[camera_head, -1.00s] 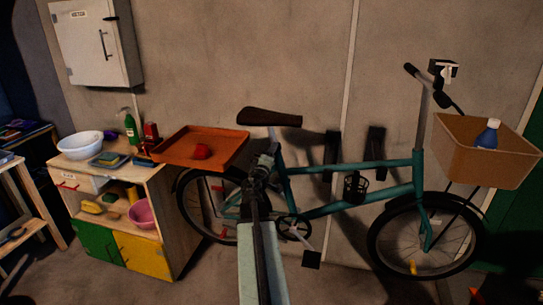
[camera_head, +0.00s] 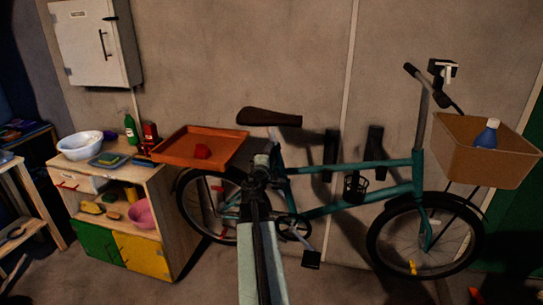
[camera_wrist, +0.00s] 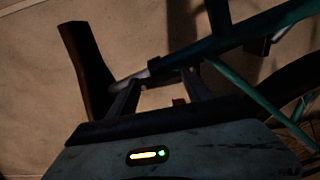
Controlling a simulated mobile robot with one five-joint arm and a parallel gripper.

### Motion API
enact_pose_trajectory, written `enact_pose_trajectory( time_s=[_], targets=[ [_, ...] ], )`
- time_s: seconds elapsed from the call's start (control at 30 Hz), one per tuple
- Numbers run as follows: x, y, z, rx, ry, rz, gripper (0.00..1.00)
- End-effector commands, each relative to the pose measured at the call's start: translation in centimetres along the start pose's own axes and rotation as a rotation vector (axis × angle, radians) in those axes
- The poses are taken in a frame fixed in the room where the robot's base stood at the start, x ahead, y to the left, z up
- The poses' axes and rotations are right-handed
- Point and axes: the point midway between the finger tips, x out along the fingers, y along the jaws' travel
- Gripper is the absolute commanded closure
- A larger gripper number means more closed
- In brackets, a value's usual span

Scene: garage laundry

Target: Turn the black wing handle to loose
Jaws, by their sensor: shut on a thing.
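The teal bicycle (camera_head: 345,200) stands against the wall, with a brown saddle (camera_head: 270,117) on a pale seat post. In the wrist view the saddle (camera_wrist: 88,65) is at the left, and the post runs right to the teal frame. My gripper (camera_head: 266,163) is at the seat post joint below the saddle. In the wrist view my gripper (camera_wrist: 160,78) has its two fingers either side of a small dark piece (camera_wrist: 154,64) at the joint, which seems to be the black wing handle. It is shut on it. The handle's angle is too dark to tell.
An orange tray (camera_head: 175,151) with a red item is left of the saddle, beside a wooden cabinet (camera_head: 160,195).

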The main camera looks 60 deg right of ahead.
Motion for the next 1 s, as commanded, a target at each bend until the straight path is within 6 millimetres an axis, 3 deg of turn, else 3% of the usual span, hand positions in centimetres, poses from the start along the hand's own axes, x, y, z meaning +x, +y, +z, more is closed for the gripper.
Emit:
enact_pose_trajectory(
  time_s=[0.13, 0.17, 0.23, 0.57, 0.93, 1.0],
  targets=[
    [-0.1, -0.1, -0.2, 0.004, 0.004, -0.001, 0.82],
    [-0.1, -0.1, -0.2, 0.004, 0.004, -0.001, 0.36],
    [-0.1, -0.1, -0.2, 0.003, 0.003, -0.001, 0.2],
    [-0.2, 0.0, -0.1, 0.002, 0.002, 0.0, 0.2],
    [-5.3, 0.0, -1.1, 0.002, 0.006, 0.0, 0.2],
    [-4.8, -0.1, 0.1, 0.002, -0.013, -0.001, 0.2]
  ],
)
